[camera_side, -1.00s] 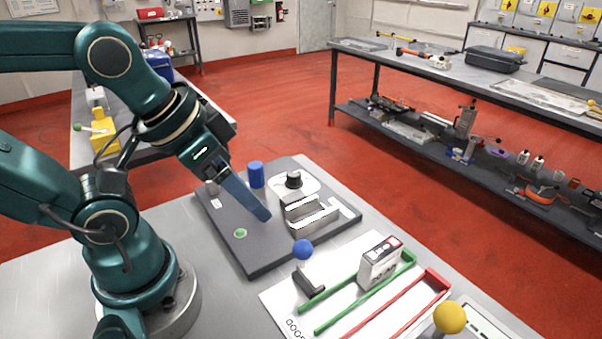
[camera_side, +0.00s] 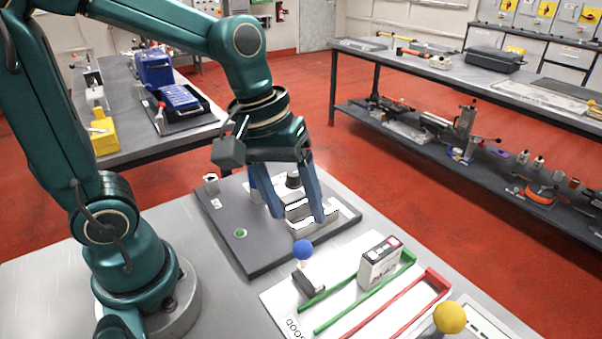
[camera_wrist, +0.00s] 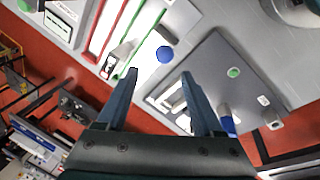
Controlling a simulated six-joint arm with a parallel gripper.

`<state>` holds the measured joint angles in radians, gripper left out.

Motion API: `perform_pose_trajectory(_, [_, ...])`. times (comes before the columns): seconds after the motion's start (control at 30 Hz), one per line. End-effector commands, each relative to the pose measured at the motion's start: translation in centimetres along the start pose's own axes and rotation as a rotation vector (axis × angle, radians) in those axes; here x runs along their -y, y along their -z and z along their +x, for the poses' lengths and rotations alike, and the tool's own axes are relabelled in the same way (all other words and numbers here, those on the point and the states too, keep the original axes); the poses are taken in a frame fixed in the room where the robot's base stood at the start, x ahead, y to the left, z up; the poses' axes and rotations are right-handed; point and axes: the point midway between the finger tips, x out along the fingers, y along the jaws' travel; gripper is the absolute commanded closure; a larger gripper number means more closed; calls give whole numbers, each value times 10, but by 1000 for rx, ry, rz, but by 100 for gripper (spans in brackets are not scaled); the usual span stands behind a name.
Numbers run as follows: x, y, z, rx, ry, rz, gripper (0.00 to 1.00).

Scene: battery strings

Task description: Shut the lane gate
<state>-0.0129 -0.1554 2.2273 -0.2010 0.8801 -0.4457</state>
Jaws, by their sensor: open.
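A blue ball knob (camera_side: 303,249) stands on a short pale stem over a dark block (camera_side: 310,282), at the near-left end of the green lane rails (camera_side: 345,290). I take this to be the lane gate; I cannot tell its position. A white and dark boxy cell (camera_side: 380,262) stands at the far end of the green lane. My gripper (camera_side: 301,216) is open and empty, pointing down above the grey plate, behind the knob. In the wrist view the blue knob (camera_wrist: 165,54) appears just beyond the gap between the fingertips (camera_wrist: 160,74).
The dark grey plate (camera_side: 240,258) carries a metal cradle (camera_side: 312,226), a black knob (camera_side: 293,180), a green button (camera_side: 240,233) and a blue cylinder partly hidden by a finger. Red rails (camera_side: 395,305) lie beside the green lane. A yellow ball (camera_side: 450,318) stands at the near right.

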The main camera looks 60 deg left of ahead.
Motion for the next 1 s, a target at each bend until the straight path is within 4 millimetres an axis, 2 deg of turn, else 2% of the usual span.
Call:
perform_pose_trajectory(0.2, [3,-1,19,77,41,-27,31])
perform_pose_trajectory(0.7, [6,-6,66,85,47,-24,31])
perform_pose_trajectory(1.0, [6,-6,71,81,45,-25,31])
